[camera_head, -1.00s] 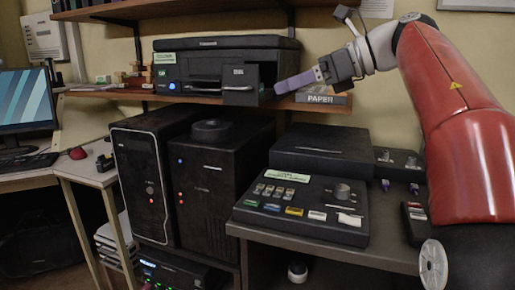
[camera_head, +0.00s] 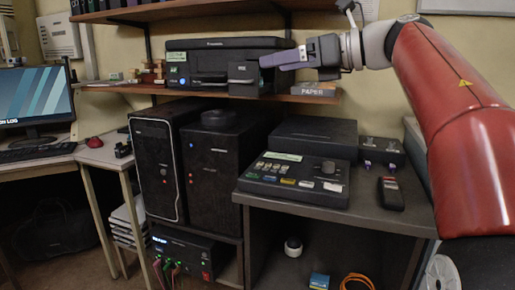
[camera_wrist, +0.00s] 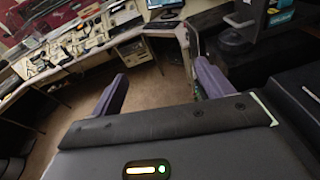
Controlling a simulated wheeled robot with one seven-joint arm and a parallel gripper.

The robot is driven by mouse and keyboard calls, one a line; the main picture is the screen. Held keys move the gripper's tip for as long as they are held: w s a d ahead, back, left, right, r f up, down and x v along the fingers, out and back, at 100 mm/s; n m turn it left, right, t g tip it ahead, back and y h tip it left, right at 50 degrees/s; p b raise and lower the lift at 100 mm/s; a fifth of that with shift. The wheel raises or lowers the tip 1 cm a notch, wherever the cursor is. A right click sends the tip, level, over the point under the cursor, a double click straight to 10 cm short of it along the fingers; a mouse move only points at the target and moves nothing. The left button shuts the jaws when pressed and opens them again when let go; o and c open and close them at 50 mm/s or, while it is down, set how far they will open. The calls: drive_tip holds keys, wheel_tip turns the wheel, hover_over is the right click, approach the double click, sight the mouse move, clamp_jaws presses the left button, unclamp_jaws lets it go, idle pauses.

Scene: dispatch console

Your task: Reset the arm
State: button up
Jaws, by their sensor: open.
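My red arm comes in from the right in the head view. My gripper (camera_head: 272,60) points left, close to the front right corner of the printer (camera_head: 215,66) on the shelf. In the wrist view my gripper (camera_wrist: 158,88) shows two purple fingers spread apart with nothing between them. Through the gap I see brown floor. In the head view the fingers overlap each other, and I cannot tell whether they touch the printer.
A PAPER box (camera_head: 314,89) sits on the shelf (camera_head: 125,89) below my gripper. A button console (camera_head: 300,180) and a handset (camera_head: 391,193) lie on the lower desk. Black computer towers (camera_head: 213,165) stand left of it. A monitor (camera_head: 32,98) is far left.

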wheel_tip(320, 180, up, 6)
drive_tip(key=d+m+t+h, duration=0.2)
drive_tip(key=d+m+t, duration=0.1)
drive_tip(key=m+t, duration=1.1)
drive_tip(key=s+d+f+m+h, duration=0.1)
drive_tip(key=d+f+m+h, duration=0.4)
drive_tip(key=m, duration=0.5)
drive_tip(key=s+d+f+m+h, duration=0.1)
drive_tip(key=d+f+m+h, duration=0.4)
drive_tip(key=m+h, duration=0.4)
drive_tip(key=s+d+f+m+g+h, duration=0.1)
drive_tip(key=s+f+m+g, duration=0.35)
drive_tip(key=f, duration=0.45)
drive_tip(key=s+f+m+g, duration=0.3)
drive_tip(key=f+m, duration=0.2)
drive_tip(key=f, duration=0.5)
drive_tip(key=s+a+f+m+g+y, duration=0.2)
drive_tip(key=s+f+m+g, duration=0.3)
drive_tip(key=s+f, duration=1)
wheel_tip(320, 180, down, 3)
drive_tip(key=shift+a+r+g+y, duration=0.2)
drive_tip(key=shift+a+g+y, duration=0.1)
drive_tip(key=shift+a+g, duration=0.75)
drive_tip(key=shift+d+m, duration=0.15)
drive_tip(key=shift+m, duration=0.1)
